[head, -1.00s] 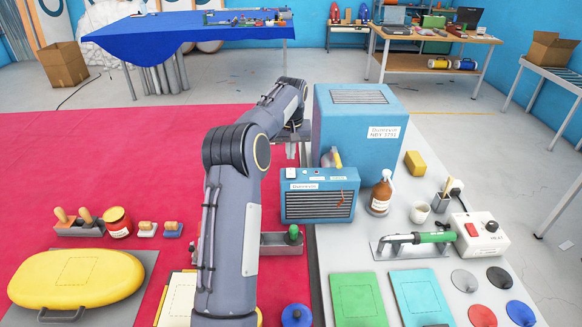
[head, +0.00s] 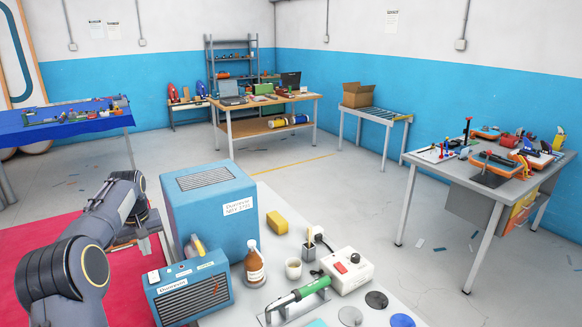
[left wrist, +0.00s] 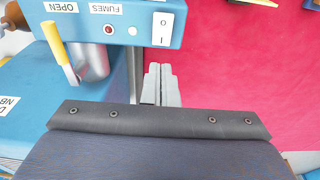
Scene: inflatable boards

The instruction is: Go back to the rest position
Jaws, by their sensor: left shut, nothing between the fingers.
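My left arm comes in from the left in the head view, bent at the elbow. My left gripper (head: 146,246) hangs beside the large blue unit (head: 211,210), over the red mat (head: 28,247), mostly hidden by the arm. In the left wrist view its grey fingers (left wrist: 160,83) are shut together with nothing between them. My right gripper is in neither view.
The small blue box (head: 188,288) stands in front of the large unit. A brown bottle (head: 254,266), white cup (head: 293,268), green-handled tool (head: 297,294) and white control box (head: 347,268) crowd the grey bench. Open floor (head: 330,185) lies beyond, before a tool table (head: 400,205).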

